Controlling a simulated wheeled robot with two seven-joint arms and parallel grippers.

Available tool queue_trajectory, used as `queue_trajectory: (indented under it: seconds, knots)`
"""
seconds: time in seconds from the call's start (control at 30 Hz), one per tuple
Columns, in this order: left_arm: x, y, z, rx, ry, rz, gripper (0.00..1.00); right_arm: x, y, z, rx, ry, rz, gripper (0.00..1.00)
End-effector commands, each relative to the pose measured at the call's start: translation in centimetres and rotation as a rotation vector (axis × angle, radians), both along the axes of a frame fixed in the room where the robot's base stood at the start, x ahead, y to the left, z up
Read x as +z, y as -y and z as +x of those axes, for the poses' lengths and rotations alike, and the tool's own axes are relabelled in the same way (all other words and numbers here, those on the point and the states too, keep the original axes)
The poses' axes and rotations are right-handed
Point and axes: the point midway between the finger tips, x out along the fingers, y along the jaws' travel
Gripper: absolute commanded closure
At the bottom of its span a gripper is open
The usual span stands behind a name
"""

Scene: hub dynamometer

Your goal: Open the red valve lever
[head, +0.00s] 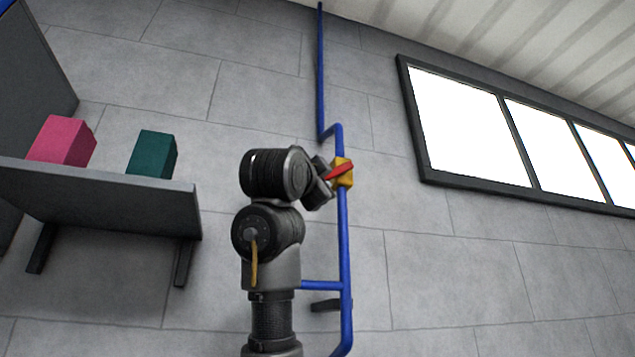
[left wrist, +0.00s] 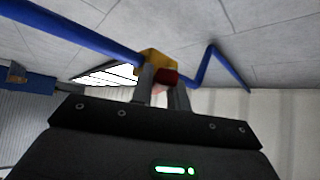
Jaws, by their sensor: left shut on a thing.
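The red valve lever (head: 338,170) sits on a yellow valve body (head: 344,178) on a blue pipe (head: 344,240). In the head view it slants down to the left from the valve toward my gripper. My left gripper (head: 324,178) is at the valve, its fingers at the lever. In the left wrist view the dark red end of the lever (left wrist: 167,76) lies between the two fingers of my left gripper (left wrist: 163,88), which is shut on it. The yellow valve body (left wrist: 154,57) shows just behind. The gripper partly hides the lever. My right gripper is not in view.
A grey shelf (head: 100,190) on the left holds a pink box (head: 62,140) and a teal box (head: 152,154). A framed window (head: 465,125) is at the upper right. The grey wall right of the pipe is clear below the window.

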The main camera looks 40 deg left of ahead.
Motion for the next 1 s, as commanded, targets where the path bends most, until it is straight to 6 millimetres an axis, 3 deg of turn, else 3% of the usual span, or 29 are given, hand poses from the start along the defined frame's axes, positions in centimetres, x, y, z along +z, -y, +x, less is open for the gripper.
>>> queue_trajectory:
  seconds: [0.4, 0.43, 0.6, 1.0]
  knots:
    - [0.2, 0.0, -0.1, -0.002, 0.013, -0.005, 1.00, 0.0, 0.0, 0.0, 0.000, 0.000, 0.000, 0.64]
    - [0.2, 0.0, -0.1, -0.002, 0.013, -0.005, 0.83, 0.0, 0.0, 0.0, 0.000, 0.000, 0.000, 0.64]
    - [0.1, 0.0, 0.0, -0.001, 0.012, -0.005, 0.62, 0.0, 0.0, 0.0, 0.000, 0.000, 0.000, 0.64]
    - [-0.7, 0.4, -1.0, -0.001, 0.011, -0.004, 0.62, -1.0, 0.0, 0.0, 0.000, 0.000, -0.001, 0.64]
